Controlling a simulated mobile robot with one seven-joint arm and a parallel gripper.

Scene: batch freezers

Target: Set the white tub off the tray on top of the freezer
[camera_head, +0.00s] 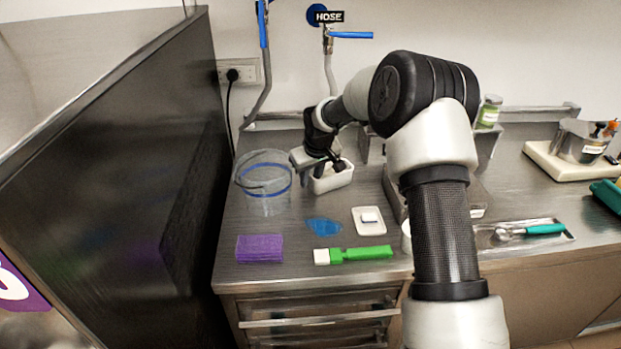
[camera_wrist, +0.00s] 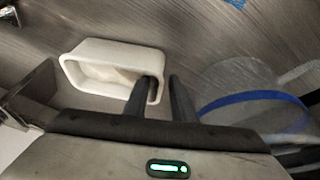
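The white tub (camera_head: 338,181) is a small open rectangular container. In the head view it appears to stand on the steel top (camera_head: 288,220), just right of a clear bucket; contact under it is not clear. It also shows in the wrist view (camera_wrist: 92,56), with pale contents. My gripper (camera_head: 328,163) is at the tub's end nearest the bucket. In the wrist view my gripper's fingers (camera_wrist: 162,88) straddle that end wall, one inside and one outside, with a narrow gap beside the outer finger. A metal tray-like piece (camera_head: 396,203) is right of the tub, partly hidden by my arm.
The clear bucket (camera_head: 263,198) with a blue band stands close left of the tub. In front lie a blue patch (camera_head: 323,227), a white dish (camera_head: 370,228), a purple block (camera_head: 259,248) and a green-handled brush (camera_head: 360,253). A dark panel (camera_head: 150,170) borders the left side.

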